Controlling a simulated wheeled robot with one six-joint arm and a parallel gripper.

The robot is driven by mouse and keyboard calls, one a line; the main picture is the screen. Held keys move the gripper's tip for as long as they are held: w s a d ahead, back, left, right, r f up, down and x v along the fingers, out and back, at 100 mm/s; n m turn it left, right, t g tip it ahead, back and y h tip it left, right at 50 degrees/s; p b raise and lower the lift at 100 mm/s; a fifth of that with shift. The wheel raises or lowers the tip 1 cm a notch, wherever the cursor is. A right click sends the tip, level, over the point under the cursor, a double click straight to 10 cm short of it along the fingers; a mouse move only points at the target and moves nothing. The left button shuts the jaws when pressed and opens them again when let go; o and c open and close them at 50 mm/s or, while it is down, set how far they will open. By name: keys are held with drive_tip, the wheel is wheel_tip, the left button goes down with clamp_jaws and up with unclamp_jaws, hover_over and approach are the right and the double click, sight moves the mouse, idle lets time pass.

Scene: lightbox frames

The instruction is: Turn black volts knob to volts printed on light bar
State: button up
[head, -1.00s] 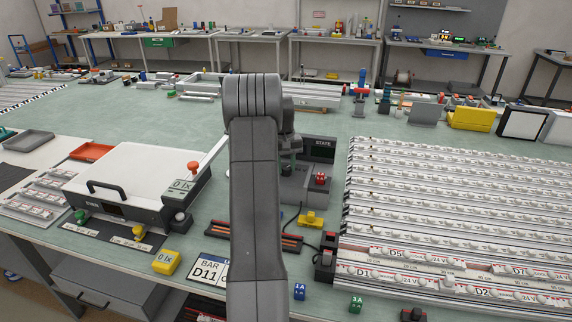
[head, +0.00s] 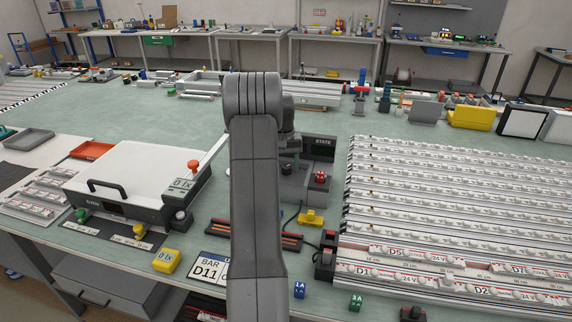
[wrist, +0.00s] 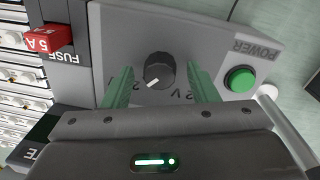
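The black volts knob (wrist: 159,70) sits on a grey panel in the wrist view. Its white pointer mark aims to the lower left of the picture. My gripper (wrist: 161,78) is open, with one greenish finger on each side of the knob and a gap visible on both sides. A "V" label shows beside the right finger; the volts labels are partly hidden by the fingers. In the head view my arm hides the knob and most of the gripper, near the STATE box (head: 319,148). Light bars (head: 450,262) lie at the right, several marked "24 V".
A green POWER button (wrist: 240,79) is right of the knob, and a red 5 A fuse (wrist: 48,39) is at the left. A BAR D11 card (head: 205,268) and a yellow block (head: 166,261) lie at the front. A white-lidded case (head: 135,175) stands at the left.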

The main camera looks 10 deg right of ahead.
wheel_tip(320, 180, up, 14)
drive_tip(key=b, duration=0.1)
drive_tip(key=shift+a, duration=0.4)
drive_tip(key=shift+f, duration=0.15)
drive_tip(key=f, duration=0.9)
drive_tip(key=f+p, duration=0.1)
drive_tip(key=f, duration=0.3)
drive_tip(key=shift+d+f, duration=0.4)
drive_tip(key=shift+r, duration=0.1)
